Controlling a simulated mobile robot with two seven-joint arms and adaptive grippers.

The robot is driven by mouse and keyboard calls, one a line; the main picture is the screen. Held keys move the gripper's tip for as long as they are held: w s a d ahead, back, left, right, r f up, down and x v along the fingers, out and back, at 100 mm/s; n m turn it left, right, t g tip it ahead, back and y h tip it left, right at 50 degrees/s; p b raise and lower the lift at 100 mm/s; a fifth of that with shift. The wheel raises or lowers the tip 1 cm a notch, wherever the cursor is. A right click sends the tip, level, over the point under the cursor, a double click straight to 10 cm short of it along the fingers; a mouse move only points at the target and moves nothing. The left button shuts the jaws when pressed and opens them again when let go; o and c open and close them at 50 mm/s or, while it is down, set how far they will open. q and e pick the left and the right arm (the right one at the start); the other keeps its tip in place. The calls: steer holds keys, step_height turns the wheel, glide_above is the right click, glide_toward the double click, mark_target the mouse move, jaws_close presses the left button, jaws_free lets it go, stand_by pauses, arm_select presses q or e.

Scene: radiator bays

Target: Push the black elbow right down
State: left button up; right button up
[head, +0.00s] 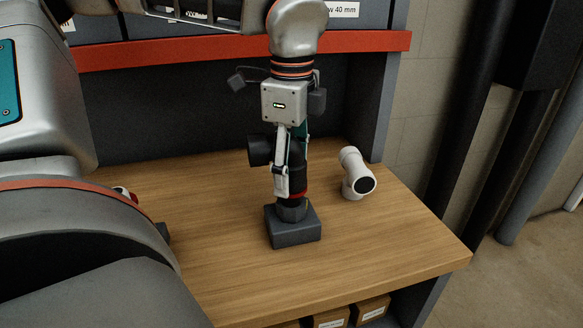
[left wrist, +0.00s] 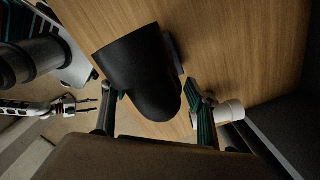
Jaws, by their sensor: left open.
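The black elbow (head: 297,176) stands on a dark grey square block (head: 294,232) on the wooden bench, its side mouth facing left. A red band shows low on it, above the block's collar. In the left wrist view the black elbow (left wrist: 142,75) fills the middle. My left gripper (head: 290,180) points down from above, open, its fingers around the elbow's upright part; contact cannot be told. In the left wrist view the open fingers (left wrist: 158,118) lie on either side of it. A small two-pronged arm end (left wrist: 82,105), seemingly my right gripper, shows far off there.
A white elbow (head: 356,174) lies on the bench (head: 400,240) to the right; it also shows in the left wrist view (left wrist: 228,112). A red shelf edge (head: 180,50) runs above. Bare bench lies in front of the block. Labelled boxes (head: 331,318) sit below.

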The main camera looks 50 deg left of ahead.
arm_select(q)
step_height(320, 180, up, 12)
steer(key=shift+s+d, duration=0.1)
steer(key=shift+d, duration=0.05)
stand_by(0.3)
